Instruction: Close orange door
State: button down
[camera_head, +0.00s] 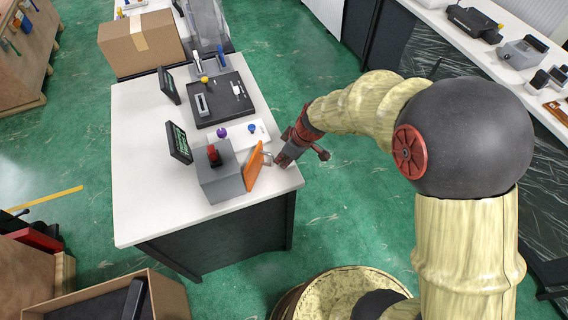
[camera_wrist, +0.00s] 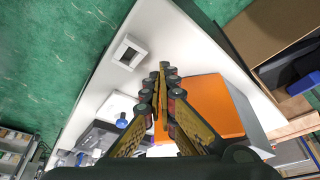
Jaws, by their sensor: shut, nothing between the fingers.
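The orange door (camera_head: 254,166) stands tilted out from the right side of a small grey box (camera_head: 219,182) on the white table, so it is partly open. My gripper (camera_head: 269,158) is low over the table at the door's right, close to its outer face; contact is unclear. In the wrist view the orange door (camera_wrist: 214,104) lies just right of my gripper (camera_wrist: 163,72), partly behind the fingers. The fingers are together and empty. The grey box (camera_wrist: 248,118) shows behind the door, mostly hidden.
A red button (camera_head: 214,155) tops the grey box. A screen (camera_head: 179,142) stands at its left. A white plate with a blue knob (camera_head: 252,128) and a dark tray (camera_head: 222,100) lie behind. A cardboard box (camera_head: 141,43) stands farther back. The table's front left is clear.

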aim_at(261, 146)
jog(key=shift+w+a+f+n+b, duration=0.2)
jog(key=shift+w+n+b, duration=0.15)
jog(key=shift+b, duration=0.15)
jog(key=shift+w+a+f+n+b, duration=0.15)
jog(key=shift+w+n+b, duration=0.15)
jog(key=shift+b, duration=0.2)
jog(key=w+a+n+b, duration=0.1)
jog(key=n+b, duration=0.1)
jog(key=w+a+n+g+b, duration=0.1)
jog(key=w+a+n, duration=0.1)
jog(key=shift+w+a+r+g+y+b, duration=0.15)
jog(key=shift+w+r+g+y+b, duration=0.05)
jog(key=shift+g+y+b, duration=0.15)
jog(key=shift+w+a+r+n+g+b, duration=0.1)
jog(key=shift+w+a+n+g+b, duration=0.2)
jog(key=shift+a+n, duration=0.35)
jog(key=shift+w+a+n+g+b, duration=0.15)
jog(key=shift+w+a+n, duration=0.25)
jog(key=shift+a+n, duration=0.25)
